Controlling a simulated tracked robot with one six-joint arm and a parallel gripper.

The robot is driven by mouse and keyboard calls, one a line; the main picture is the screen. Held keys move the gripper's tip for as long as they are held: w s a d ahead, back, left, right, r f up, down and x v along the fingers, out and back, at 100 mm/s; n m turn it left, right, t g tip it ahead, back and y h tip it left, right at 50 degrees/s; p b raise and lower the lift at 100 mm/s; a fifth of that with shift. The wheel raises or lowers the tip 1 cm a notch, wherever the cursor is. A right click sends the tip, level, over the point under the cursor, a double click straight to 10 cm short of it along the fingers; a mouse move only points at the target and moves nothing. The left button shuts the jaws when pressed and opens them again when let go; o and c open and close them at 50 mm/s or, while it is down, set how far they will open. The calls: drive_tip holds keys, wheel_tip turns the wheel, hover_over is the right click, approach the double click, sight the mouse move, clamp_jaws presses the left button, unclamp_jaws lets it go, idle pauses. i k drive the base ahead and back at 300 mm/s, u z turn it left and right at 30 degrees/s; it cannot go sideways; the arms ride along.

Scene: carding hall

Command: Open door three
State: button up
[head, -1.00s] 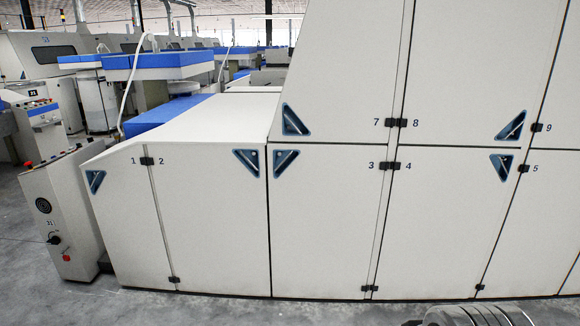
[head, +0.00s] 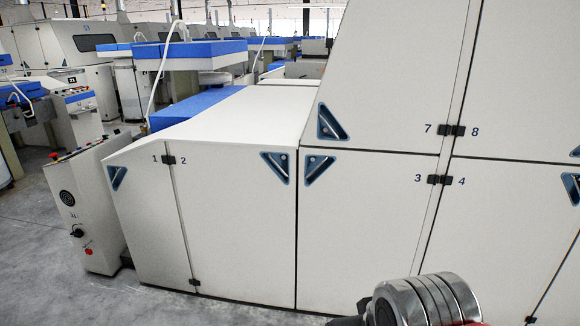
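Door three (head: 367,230) is a pale grey panel in the lower row of the machine front. It looks shut, flush with its neighbours. Its blue triangular recessed handle (head: 318,168) is at its upper left corner. The number 3 and a black hinge (head: 433,180) sit at its upper right edge, beside door four. A silvery ringed part of my arm (head: 425,302) shows at the bottom right, in front of the machine. My gripper's fingers are not in view.
Doors one (head: 150,220) and two (head: 235,225) are left of door three, both shut. Door seven (head: 385,90) is above it. A control pedestal (head: 85,205) with a red button stands at the left. Grey concrete floor is open at the lower left.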

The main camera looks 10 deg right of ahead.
sight(361, 214)
drive_tip(key=u, duration=0.55)
drive_tip(key=i, duration=1.35)
drive_tip(key=u, duration=0.5)
